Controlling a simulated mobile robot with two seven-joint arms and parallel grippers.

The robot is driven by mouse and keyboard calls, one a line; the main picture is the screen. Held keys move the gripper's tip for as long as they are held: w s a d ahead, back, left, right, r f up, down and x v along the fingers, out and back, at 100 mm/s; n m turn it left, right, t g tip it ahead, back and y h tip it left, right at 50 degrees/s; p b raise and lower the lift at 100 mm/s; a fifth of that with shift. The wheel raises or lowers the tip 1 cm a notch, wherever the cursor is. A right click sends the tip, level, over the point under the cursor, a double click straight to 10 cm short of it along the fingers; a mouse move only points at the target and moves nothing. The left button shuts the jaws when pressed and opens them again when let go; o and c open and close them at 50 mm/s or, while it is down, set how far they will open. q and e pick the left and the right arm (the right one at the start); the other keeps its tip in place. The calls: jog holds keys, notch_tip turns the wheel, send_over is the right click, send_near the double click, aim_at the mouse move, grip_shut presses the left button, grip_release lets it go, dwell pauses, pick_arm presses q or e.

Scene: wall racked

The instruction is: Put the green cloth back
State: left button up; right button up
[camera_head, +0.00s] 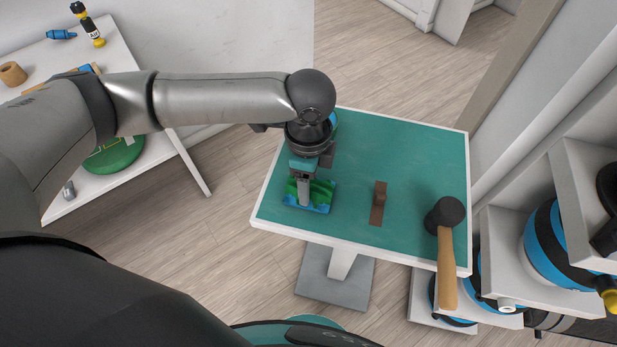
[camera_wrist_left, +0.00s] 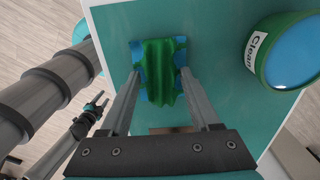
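The green cloth (camera_head: 322,190) lies bunched on the teal-topped table (camera_head: 410,150), near its left front edge. Blue patches show along its edges; I cannot tell whether they are part of it. My left gripper (camera_head: 304,196) points down over the cloth. In the left wrist view the cloth (camera_wrist_left: 160,75) lies between the two spread fingers of the left gripper (camera_wrist_left: 160,80), with no clear grip on it. A dark gripper, apparently my right one (camera_wrist_left: 97,104), shows small at the left of that view; its opening is unclear.
A round green container labelled "Clean" (camera_wrist_left: 262,62) with a blue top stands beside the cloth. A brown block (camera_head: 378,203) and a mallet (camera_head: 446,262) lie to the right on the table.

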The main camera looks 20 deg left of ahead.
pick_arm(q)
jog(key=shift+o, duration=0.5)
jog(key=shift+f+b, duration=0.25)
jog(key=shift+b, duration=0.6)
notch_tip(320, 180, up, 16)
jog(key=p, duration=0.3)
jog(key=shift+w+f, duration=0.2)
jog(key=shift+w, duration=0.15)
jog(key=shift+f, duration=0.1)
